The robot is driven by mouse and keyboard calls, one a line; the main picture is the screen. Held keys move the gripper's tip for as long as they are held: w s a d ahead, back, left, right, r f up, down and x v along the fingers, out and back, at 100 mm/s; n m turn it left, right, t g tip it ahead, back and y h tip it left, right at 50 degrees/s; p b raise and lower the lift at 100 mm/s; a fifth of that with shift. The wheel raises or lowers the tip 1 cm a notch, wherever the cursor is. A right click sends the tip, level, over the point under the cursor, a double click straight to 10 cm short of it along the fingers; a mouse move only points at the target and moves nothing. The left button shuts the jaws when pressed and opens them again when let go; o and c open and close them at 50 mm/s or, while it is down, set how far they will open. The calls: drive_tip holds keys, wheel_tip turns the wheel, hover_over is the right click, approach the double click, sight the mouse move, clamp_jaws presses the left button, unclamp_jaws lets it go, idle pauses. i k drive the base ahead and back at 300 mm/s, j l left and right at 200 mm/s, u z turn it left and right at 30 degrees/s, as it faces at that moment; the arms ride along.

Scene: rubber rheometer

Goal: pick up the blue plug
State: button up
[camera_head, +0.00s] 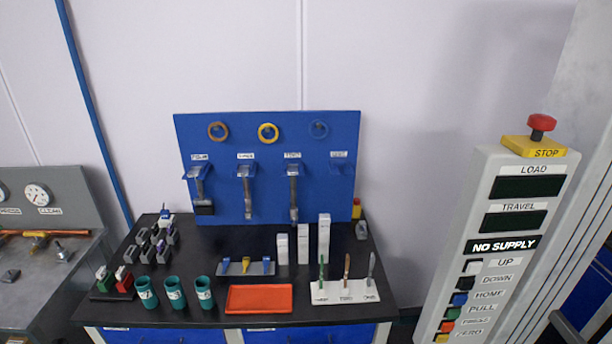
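No object is clearly marked as the blue plug. My gripper is not in view.
An orange tray (259,311) lies in front of the rack, with teal cups (175,292) to its left. White upright blocks (303,245) and a white stand with slim tools (345,294) are to the right. A blue tool board (268,150) rises behind; a control panel (500,220) stands right.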

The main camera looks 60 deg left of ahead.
sight(166, 213)
drive_tip(key=u, duration=2.95)
drive_tip(key=i+j+z, duration=0.1)
drive_tip(key=z, duration=0.6)
drive_tip(key=i+j+z, duration=0.2)
drive_tip(key=j, duration=0.35)
drive_tip(key=i+j+z, duration=0.2)
drive_tip(key=j, duration=0.35)
drive_tip(key=i+j+z, duration=0.2)
drive_tip(key=j, duration=0.35)
drive_tip(key=j+z, duration=0.2)
drive_tip(key=j, duration=0.4)
drive_tip(key=j+z, duration=0.2)
drive_tip(key=j, duration=0.45)
drive_tip(key=i+j, duration=0.1)
drive_tip(key=j, duration=0.8)
drive_tip(key=i+j, duration=0.1)
drive_tip(key=j, duration=0.8)
